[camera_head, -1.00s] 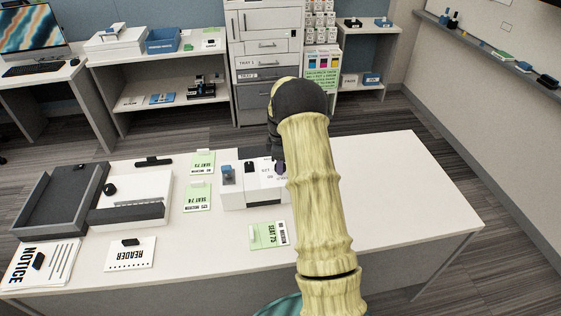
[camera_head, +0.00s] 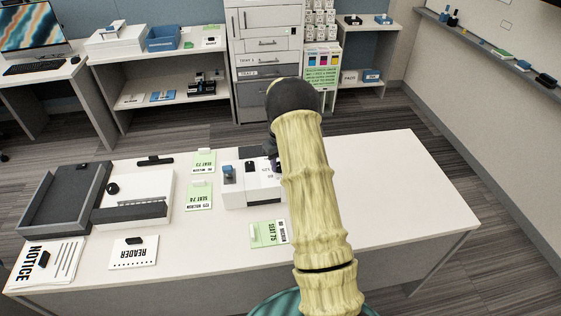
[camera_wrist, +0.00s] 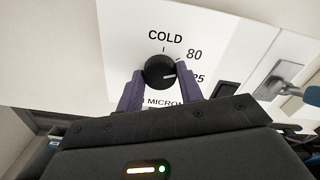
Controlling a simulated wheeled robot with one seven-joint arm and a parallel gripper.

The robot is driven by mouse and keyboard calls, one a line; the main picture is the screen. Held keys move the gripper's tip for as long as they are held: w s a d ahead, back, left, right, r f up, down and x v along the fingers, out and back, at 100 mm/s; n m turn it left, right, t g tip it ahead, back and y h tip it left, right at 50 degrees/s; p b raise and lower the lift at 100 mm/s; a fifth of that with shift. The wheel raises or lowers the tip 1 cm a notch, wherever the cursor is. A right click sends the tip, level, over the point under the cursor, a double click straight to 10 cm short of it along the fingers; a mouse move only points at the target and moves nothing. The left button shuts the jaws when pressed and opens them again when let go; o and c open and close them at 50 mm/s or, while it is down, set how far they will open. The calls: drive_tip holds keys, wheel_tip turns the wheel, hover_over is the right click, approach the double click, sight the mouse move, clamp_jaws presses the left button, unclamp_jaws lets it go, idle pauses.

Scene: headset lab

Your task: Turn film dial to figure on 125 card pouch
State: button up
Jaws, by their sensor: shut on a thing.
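The film dial (camera_wrist: 159,72) is a round black knob on the white face of a machine (camera_wrist: 122,45), seen in the wrist view. Its white mark points right, toward a figure ending in 25 that is partly covered by a finger. COLD is printed above it and 80 at upper right. My gripper (camera_wrist: 158,76) is shut on the dial, one purple finger on each side. In the head view the white machine (camera_head: 235,194) stands on the table; my arm hides part of it. I cannot make out a pouch marked 125.
Green-and-white seat cards (camera_head: 200,196) lie left of the machine, another (camera_head: 268,234) in front. A grey tray (camera_head: 32,215), a white box (camera_head: 155,188), a reader card (camera_head: 133,255) and a notice (camera_head: 60,265) fill the left. The table's right side (camera_head: 400,190) is clear.

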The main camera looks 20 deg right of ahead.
drive_tip(key=m+p, duration=0.1)
drive_tip(key=m, duration=0.5)
drive_tip(key=shift+w+r, duration=0.1)
drive_tip(key=shift+w, duration=0.05)
drive_tip(key=shift+m, duration=0.3)
drive_tip(key=o, duration=1)
wheel_tip(320, 180, up, 17)
drive_tip(key=shift+r+b, duration=0.15)
drive_tip(key=shift+b, duration=0.55)
